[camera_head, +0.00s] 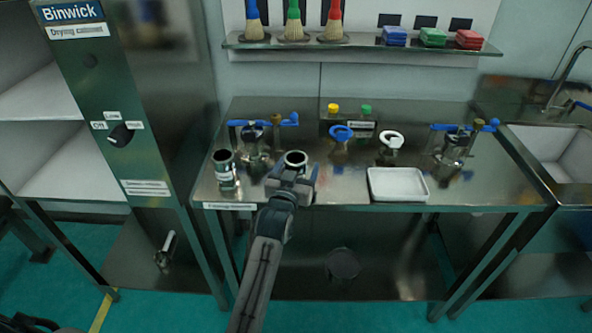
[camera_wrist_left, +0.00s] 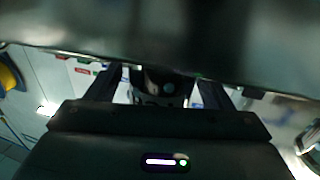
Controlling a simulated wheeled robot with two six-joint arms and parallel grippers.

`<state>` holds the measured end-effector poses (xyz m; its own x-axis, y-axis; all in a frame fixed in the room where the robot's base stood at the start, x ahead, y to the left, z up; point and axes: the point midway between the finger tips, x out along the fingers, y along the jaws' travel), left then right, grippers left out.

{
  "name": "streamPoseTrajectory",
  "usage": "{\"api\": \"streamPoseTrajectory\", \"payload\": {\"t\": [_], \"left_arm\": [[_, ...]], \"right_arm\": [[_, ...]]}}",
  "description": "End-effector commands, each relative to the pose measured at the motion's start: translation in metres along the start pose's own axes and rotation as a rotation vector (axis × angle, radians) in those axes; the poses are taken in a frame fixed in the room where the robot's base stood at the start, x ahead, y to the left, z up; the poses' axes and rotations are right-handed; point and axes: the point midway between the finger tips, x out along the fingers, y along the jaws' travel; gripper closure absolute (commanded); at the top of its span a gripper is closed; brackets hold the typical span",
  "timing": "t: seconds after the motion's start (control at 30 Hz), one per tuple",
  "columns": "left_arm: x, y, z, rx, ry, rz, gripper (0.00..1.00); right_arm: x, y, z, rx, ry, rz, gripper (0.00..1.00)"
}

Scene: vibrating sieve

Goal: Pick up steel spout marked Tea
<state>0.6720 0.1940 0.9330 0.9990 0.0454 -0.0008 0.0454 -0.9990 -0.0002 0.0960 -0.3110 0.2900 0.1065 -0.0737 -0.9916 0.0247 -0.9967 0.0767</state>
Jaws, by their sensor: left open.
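Two short steel spouts stand near the front edge of the steel table. One spout (camera_head: 225,168) at the left carries a small white label that I cannot read. The other spout (camera_head: 296,158) is upright with its round open top showing, and its lower part is hidden by my left gripper (camera_head: 290,182). The left gripper is open, its fingers at either side of this spout. In the left wrist view a dark, rounded thing with a pale lower edge, likely this spout (camera_wrist_left: 165,84), lies between the open fingers (camera_wrist_left: 160,90). Contact cannot be told. My right gripper is out of view.
Steel and blue clamp fittings (camera_head: 257,138) stand just behind the spouts. A white tray (camera_head: 398,196) lies to the right, with blue and white rings behind it. A drying cabinet (camera_head: 150,130) rises at the left. A shelf (camera_head: 360,43) with brushes hangs above.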

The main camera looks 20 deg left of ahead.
Motion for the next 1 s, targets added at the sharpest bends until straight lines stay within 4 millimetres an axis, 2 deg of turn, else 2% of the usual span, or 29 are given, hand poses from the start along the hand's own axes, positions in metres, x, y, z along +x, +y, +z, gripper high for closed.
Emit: {"api": "streamPoseTrajectory", "payload": {"t": [0.1, 0.3, 0.5, 0.6, 0.87, 1.0], "left_arm": [[0.0065, -0.0003, -0.0001, 0.001, 0.000, 0.000, 0.25], [0.0064, -0.0002, 0.0005, 0.000, 0.000, 0.000, 0.27], [0.0062, -0.0002, 0.0005, 0.000, 0.000, 0.000, 0.67], [0.0063, -0.0002, -0.0004, 0.000, 0.002, 0.000, 0.82], [0.0063, -0.0001, -0.0015, -0.001, 0.002, 0.000, 0.82], [0.0065, -0.0001, -0.0088, -0.001, 0.004, 0.000, 0.82]], "right_arm": [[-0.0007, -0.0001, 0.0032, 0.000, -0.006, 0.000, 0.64], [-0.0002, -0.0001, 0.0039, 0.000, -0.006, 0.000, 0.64], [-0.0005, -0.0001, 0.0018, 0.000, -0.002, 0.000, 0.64], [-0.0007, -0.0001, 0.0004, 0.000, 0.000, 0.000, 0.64], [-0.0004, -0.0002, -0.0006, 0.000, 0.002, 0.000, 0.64], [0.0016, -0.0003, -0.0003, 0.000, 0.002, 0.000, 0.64]]}}
